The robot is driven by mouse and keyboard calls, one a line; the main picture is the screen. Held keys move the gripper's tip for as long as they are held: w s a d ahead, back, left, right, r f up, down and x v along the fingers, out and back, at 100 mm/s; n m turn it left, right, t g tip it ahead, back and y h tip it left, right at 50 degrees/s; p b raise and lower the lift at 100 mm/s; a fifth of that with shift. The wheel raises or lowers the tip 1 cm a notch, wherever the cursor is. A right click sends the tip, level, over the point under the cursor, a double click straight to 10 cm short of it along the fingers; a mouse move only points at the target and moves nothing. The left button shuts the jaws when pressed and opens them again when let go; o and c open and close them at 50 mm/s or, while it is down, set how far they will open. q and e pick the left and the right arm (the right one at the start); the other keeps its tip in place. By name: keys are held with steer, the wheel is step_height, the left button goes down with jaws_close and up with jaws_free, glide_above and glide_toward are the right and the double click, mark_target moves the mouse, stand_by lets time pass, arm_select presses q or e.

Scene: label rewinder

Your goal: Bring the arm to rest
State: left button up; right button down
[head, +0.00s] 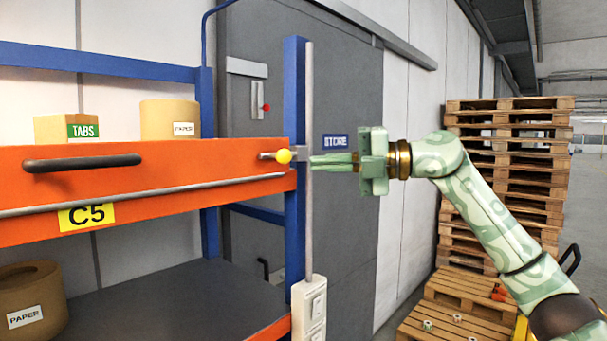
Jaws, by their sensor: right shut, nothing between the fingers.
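My right gripper (330,163) is shut and empty. Its fingers point left, with the tips close to the yellow ball (284,156) on a short metal pin at the right end of the orange shelf beam (200,165). I cannot tell whether the fingertips touch the metal fitting by the blue post (294,120). My right arm (490,220) comes in from the lower right, bent at the elbow and raised in front of the grey door. My left gripper is not in view.
The orange beam carries a dark handle (82,163) and a C5 label. A TABS box (52,127) and paper rolls (170,118) stand on the rack. A switch box (309,310) is below the post. Stacked pallets (505,150) stand behind my arm at the right.

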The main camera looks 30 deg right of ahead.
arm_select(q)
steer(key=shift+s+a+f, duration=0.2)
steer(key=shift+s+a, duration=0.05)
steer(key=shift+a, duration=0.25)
arm_select(e)
steer(key=shift+s+d, duration=0.35)
steer(key=shift+d, duration=0.3)
steer(key=shift+s+a+r, duration=0.1)
